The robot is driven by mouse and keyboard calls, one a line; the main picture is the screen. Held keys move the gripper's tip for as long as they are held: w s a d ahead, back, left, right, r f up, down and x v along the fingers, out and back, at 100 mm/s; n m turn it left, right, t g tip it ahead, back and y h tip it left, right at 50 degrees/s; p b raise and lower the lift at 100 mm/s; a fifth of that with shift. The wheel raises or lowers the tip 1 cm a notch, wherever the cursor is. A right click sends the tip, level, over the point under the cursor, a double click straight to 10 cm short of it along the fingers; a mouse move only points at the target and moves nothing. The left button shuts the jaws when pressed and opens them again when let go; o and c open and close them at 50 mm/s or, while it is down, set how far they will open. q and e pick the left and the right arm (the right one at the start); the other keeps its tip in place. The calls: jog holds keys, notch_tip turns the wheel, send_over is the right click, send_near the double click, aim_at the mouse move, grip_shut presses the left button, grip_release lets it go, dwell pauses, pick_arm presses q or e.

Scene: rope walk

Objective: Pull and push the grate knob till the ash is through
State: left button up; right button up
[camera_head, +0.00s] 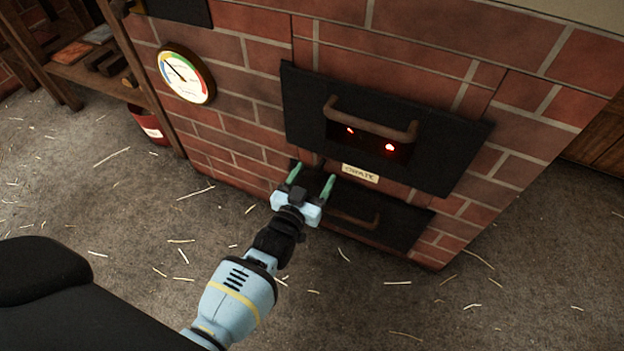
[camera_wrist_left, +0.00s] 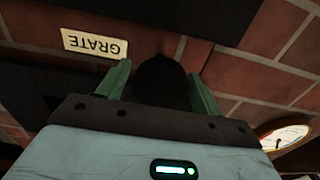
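The grate knob (camera_wrist_left: 160,82) is a dark round knob on the brick front. In the left wrist view it fills the gap between the two green fingers of my left gripper (camera_wrist_left: 158,88). The fingers appear to press on it from both sides. In the head view my left gripper (camera_head: 311,180) is at the brick front, left of the "GRATE" label (camera_head: 360,173), and mostly hides the knob. The label also shows upside down in the left wrist view (camera_wrist_left: 95,44). No ash can be made out. My right gripper is not in view.
A black fire door (camera_head: 455,140) with a bar handle (camera_head: 370,122) and a red glow is above the label. A lower black door (camera_head: 400,226) with a handle is just below. A round dial (camera_head: 186,74) is at left, near a red bucket (camera_head: 150,127). Straw litters the floor.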

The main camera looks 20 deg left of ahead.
pick_arm(q)
jog(key=shift+o, duration=0.3)
jog(key=shift+s+f, duration=0.1)
jog(key=shift+s, duration=0.05)
jog(key=s+p, duration=0.2)
jog(key=s, duration=0.4)
jog(key=shift+s+a+p, duration=0.1)
jog(key=shift+s+p, duration=0.2)
jog(key=shift+p, duration=0.1)
jog(key=shift+s, duration=0.5)
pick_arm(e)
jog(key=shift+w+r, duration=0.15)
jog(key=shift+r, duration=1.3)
